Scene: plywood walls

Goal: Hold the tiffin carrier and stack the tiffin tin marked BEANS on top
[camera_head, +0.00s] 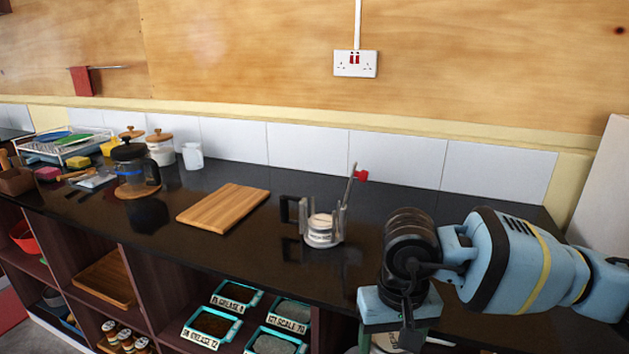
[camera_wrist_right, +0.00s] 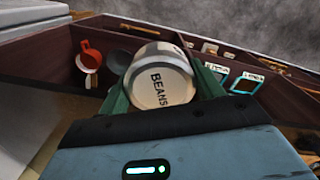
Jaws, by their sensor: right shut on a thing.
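The tiffin carrier (camera_head: 340,229) stands upright on the dark counter, right of the cutting board. It has a black handle on its left and a tilted rod with a red tip. A pale tin (camera_head: 319,229) with a small, unreadable label sits in it. My right gripper (camera_wrist_right: 165,92) is shut on the BEANS tin (camera_wrist_right: 160,80), whose marked face shows between the green fingers. In the head view, my right gripper (camera_head: 392,328) is low at the counter's front edge, right of and nearer than the carrier; it mostly hides the tin. My left gripper is not in view.
A wooden cutting board (camera_head: 224,207) lies left of the carrier. A glass coffee pot (camera_head: 132,170), jars and a dish rack (camera_head: 66,145) stand farther left. Labelled teal trays (camera_head: 236,296) sit in the shelf below. The counter behind and right of the carrier is clear.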

